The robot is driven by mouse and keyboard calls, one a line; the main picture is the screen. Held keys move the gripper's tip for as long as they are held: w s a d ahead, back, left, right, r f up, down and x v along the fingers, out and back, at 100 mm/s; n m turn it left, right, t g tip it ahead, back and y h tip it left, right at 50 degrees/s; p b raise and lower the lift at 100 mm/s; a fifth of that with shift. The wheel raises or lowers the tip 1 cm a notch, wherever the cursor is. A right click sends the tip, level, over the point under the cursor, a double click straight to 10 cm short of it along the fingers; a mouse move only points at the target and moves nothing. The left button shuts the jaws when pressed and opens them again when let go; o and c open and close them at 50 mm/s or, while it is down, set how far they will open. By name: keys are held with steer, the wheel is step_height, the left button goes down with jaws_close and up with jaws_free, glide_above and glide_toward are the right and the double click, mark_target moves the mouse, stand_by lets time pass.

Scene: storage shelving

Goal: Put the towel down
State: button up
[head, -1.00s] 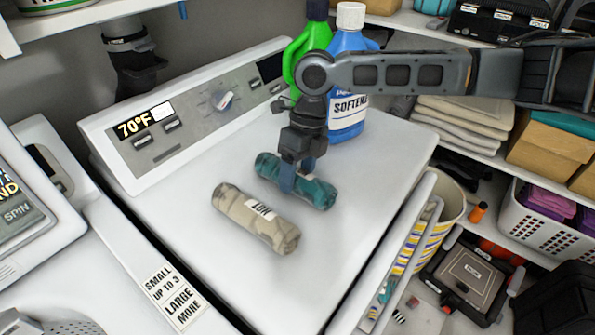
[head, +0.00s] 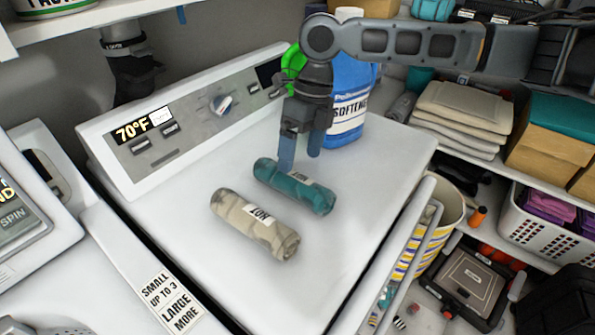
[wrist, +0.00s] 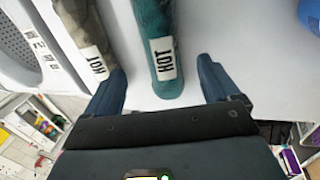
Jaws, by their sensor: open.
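A rolled teal towel (head: 294,187) with a white label lies on the white machine top (head: 210,265). A rolled beige towel (head: 254,224) with a similar label lies beside it, nearer the front left. My gripper (head: 300,160) is open and empty, just above and behind the teal towel. In the wrist view the teal towel (wrist: 158,45) lies between and beyond my spread fingers (wrist: 162,85), its label reading HOT. The beige towel (wrist: 82,35) is to its left, outside the fingers. Neither towel is held.
A blue softener bottle (head: 349,105) and a green bottle (head: 292,60) stand behind my gripper, close to my arm. The control panel (head: 190,120) rises along the back left. The front and right of the machine top are clear.

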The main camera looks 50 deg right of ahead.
steer(key=v, duration=0.5)
steer(key=shift+r, duration=0.4)
